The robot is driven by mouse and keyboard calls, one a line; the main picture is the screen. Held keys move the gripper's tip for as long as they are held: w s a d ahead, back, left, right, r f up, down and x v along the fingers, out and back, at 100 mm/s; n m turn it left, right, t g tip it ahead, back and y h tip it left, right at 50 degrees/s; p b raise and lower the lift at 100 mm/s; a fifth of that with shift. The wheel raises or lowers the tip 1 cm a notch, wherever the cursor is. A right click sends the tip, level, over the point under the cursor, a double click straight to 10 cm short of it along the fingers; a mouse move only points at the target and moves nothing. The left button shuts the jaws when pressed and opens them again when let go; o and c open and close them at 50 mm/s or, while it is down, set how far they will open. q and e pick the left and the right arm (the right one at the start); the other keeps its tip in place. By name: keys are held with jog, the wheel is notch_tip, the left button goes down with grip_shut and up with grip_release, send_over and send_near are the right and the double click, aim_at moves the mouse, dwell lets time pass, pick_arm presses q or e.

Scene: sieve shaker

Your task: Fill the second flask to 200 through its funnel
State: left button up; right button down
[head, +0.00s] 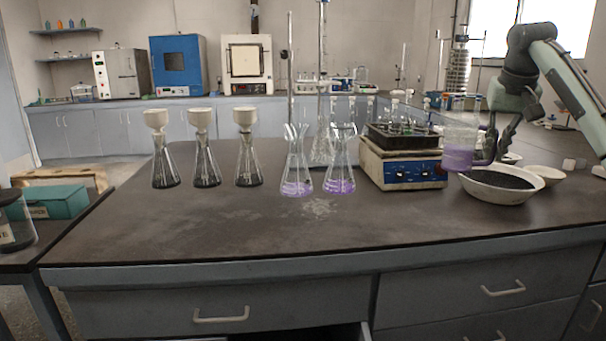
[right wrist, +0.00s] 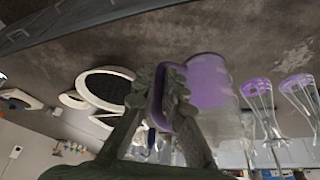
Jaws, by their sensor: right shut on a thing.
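My right gripper (head: 488,148) is shut on a clear glass beaker (head: 460,132) holding purple liquid (head: 458,158). It holds the beaker roughly upright, in front of the hotplate's right side and by a white bowl. The right wrist view shows the fingers (right wrist: 168,98) pressed on the beaker (right wrist: 208,82). Two conical flasks with clear glass funnels stand mid-bench, a left one (head: 297,182) and a right one (head: 340,180), each with purple liquid low inside. Their graduation marks are too small to read. The beaker is apart from both, to their right. My left gripper is out of view.
Three flasks with white funnels, (head: 165,172), (head: 206,172) and (head: 248,172), stand at the left. A blue-fronted hotplate (head: 400,172) sits right of the purple flasks. A white bowl (head: 500,190) of dark material is below my gripper. The bench front is clear.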

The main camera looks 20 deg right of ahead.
jog(key=s+a+f+n+t+y, duration=0.1)
jog(key=s+a+f+n, duration=0.25)
jog(key=a+f, duration=0.95)
jog(key=s+a+f+n+y, duration=0.15)
jog(key=s+a+f, duration=0.35)
jog(key=a+f, duration=0.7)
jog(key=a+n, duration=0.2)
jog(key=a, duration=1.6)
jog(key=shift+w+a+n, duration=0.15)
jog(key=shift+w+n, duration=0.15)
jog(key=shift+n, duration=0.1)
